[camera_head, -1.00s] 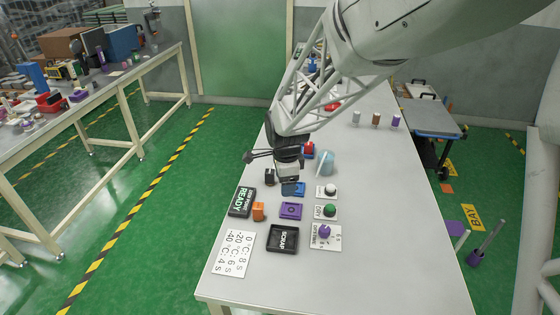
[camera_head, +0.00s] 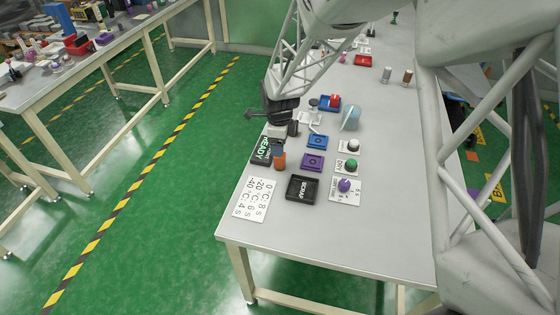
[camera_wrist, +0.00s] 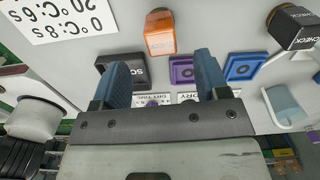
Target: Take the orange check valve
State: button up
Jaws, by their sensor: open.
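In the head view the dark hand is near the valve and the fingers are hard to make out. A black check valve (camera_wrist: 292,28) stands at the wrist view's upper right.
A SCRAP tray (camera_head: 302,188), a purple tray (camera_head: 312,162) and a blue tray (camera_head: 317,142) are close by. A white temperature card (camera_head: 250,199) lies towards the front edge. A pale-blue cup (camera_head: 351,118) and several coloured knobs are to the right.

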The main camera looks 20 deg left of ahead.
aim_at(280, 159)
jog(key=shift+f, duration=1.2)
jog(key=shift+f, duration=2.6)
jog(key=shift+c, duration=0.3)
jog(key=c, duration=1)
